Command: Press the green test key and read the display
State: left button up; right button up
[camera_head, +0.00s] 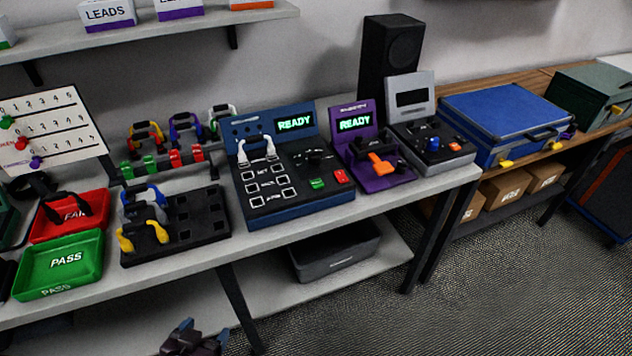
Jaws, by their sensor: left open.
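The blue tester (240,128) stands on the middle of the grey bench. Its display (295,122) reads READY in green letters. The green key (317,183) sits on the black front panel, just left of a red key (341,176). A white cable (262,146) rests at the panel's upper left; whether it is fully plugged in I cannot tell. My left gripper (190,342) is low at the bottom edge, below and left of the tester, apart from everything on the bench; it is open and partly cut off. My right gripper is out of view.
A purple tester (372,183), also reading READY, and a grey unit (408,84) with a dark display stand to the right. A black tray (210,236) with cables, a green PASS tray (62,262) and a red FAIL tray (68,216) are left. A bin (335,255) is below.

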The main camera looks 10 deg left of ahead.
pick_arm(q)
grip_shut()
dwell(0.5)
dwell(0.3)
dwell(0.4)
dwell(0.3)
